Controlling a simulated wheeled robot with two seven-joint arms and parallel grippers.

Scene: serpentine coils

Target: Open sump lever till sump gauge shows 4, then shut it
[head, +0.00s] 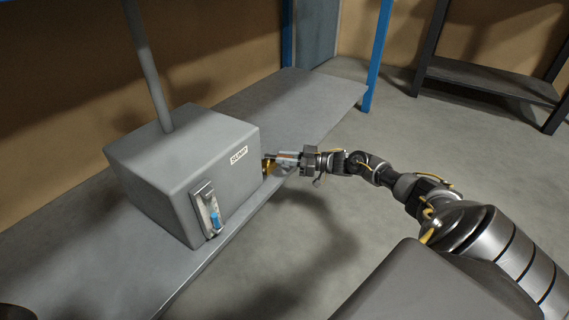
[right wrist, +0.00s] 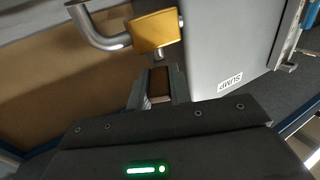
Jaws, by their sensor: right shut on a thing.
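The grey sump box (head: 150,150) stands on a grey shelf and carries a SUMP label (head: 239,155). The sump gauge (head: 206,205) is a narrow upright strip on its front face, with blue (head: 215,222) showing low in it; its marks are too small to read. A brass valve body (head: 267,166) sticks out at the box's right side; in the right wrist view it shows as a gold block (right wrist: 155,31) at a bent metal pipe (right wrist: 97,30). My right gripper (head: 283,158) is shut on the sump lever beside the valve; the fingers (right wrist: 158,88) mostly hide the lever.
The grey shelf (head: 318,95) runs along the wall under the box. A grey pipe (head: 147,65) rises from the box top. A blue post (head: 377,55) and a dark rack (head: 485,80) stand behind. The floor (head: 400,125) between is clear.

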